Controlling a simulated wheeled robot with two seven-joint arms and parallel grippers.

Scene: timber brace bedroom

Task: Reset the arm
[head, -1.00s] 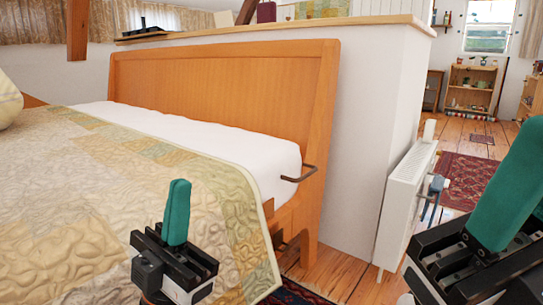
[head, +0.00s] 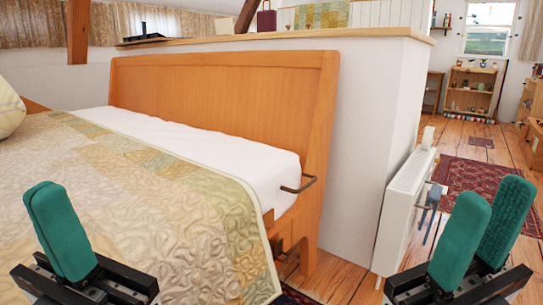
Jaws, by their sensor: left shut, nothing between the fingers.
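My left gripper (head: 62,230) is at the lower left of the head view, in front of the quilted bed. Its two green fingers are pressed together with nothing between them. My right gripper (head: 482,232) is at the lower right, in front of the wooden floor and the radiator side of the room. Its two green fingers stand apart, one partly behind the other, and no object shows between them. Both grippers point upward and touch nothing that I can see.
A bed with a patchwork quilt (head: 150,215) and a wooden headboard (head: 220,95) fills the left and middle. A white half wall (head: 375,130) stands behind it. A white radiator (head: 402,215) is near my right gripper. A red rug (head: 480,185) and open floor lie beyond.

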